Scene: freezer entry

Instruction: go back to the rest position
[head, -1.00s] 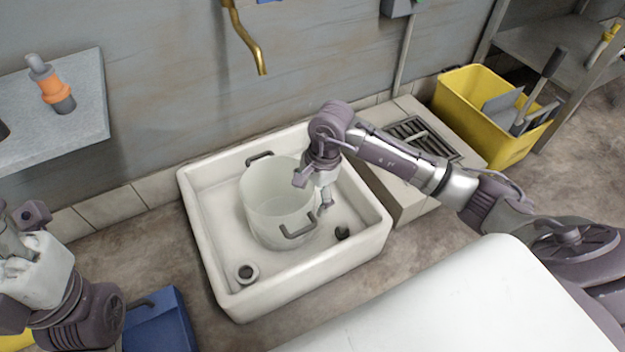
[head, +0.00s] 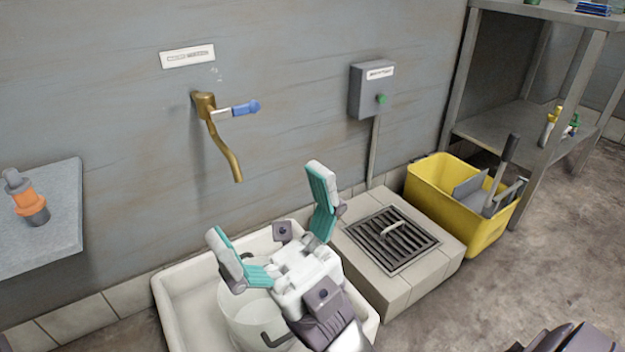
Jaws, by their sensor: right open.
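My right gripper (head: 281,220) is in the lower middle of the head view. Its two teal-padded fingers are spread wide, with nothing between them. It is raised in front of the white sink (head: 180,305) and hides part of it. A pale pot (head: 248,318) with dark handles stands in the sink, partly covered by the gripper and cut off by the bottom edge. My left gripper is outside the view.
A brass tap (head: 222,150) with a blue lever juts from the wall above the sink. A drain grate (head: 392,238) on a tiled block and a yellow bucket (head: 470,215) stand to the right. A grey shelf (head: 60,215) holds an orange nozzle (head: 30,203).

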